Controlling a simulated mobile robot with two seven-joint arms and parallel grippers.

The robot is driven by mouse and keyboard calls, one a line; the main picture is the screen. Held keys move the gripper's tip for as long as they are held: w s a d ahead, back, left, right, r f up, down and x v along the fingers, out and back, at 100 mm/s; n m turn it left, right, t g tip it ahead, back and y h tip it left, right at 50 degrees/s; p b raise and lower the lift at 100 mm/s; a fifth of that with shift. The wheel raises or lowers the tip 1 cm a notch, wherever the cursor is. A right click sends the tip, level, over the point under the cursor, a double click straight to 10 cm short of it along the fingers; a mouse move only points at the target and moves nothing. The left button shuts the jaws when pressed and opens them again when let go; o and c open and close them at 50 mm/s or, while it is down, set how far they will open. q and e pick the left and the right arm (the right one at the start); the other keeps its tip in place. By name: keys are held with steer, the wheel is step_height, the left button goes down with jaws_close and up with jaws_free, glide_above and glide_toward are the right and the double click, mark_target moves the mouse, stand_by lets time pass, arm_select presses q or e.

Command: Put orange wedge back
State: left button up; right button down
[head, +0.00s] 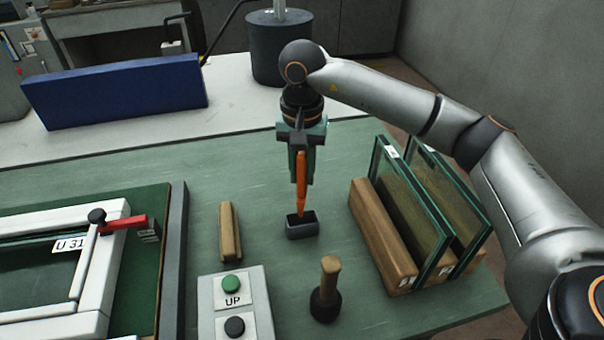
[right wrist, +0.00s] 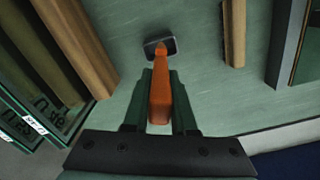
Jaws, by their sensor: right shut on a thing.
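The orange wedge (head: 301,182) is upright between the fingers of my right gripper (head: 302,172), which is shut on it. Its lower tip is at the small dark holder (head: 302,226) on the green table; I cannot tell how far inside it is. In the right wrist view the orange wedge (right wrist: 160,98) lies between the green fingers of my right gripper (right wrist: 159,92), with its tip over the dark holder (right wrist: 160,45). My left gripper does not show.
A wooden block (head: 230,232) lies left of the holder, and a mallet (head: 326,290) stands in front. A wooden rack (head: 380,235) with glass panes (head: 412,205) is at right. A button box (head: 236,305) and white frame (head: 95,285) are at left.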

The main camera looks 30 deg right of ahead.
steer(key=shift+f, duration=0.75)
steer(key=shift+f, duration=0.1)
steer(key=shift+f+b, duration=0.55)
steer(key=shift+f, duration=0.05)
steer(key=c, duration=0.7)
jaws_free()
steer(key=shift+r, duration=0.1)
steer(key=shift+r+p, duration=0.5)
steer(key=shift+p, duration=0.1)
step_height(320, 180, up, 12)
steer(key=shift+r, duration=0.1)
steer(key=shift+s, duration=0.1)
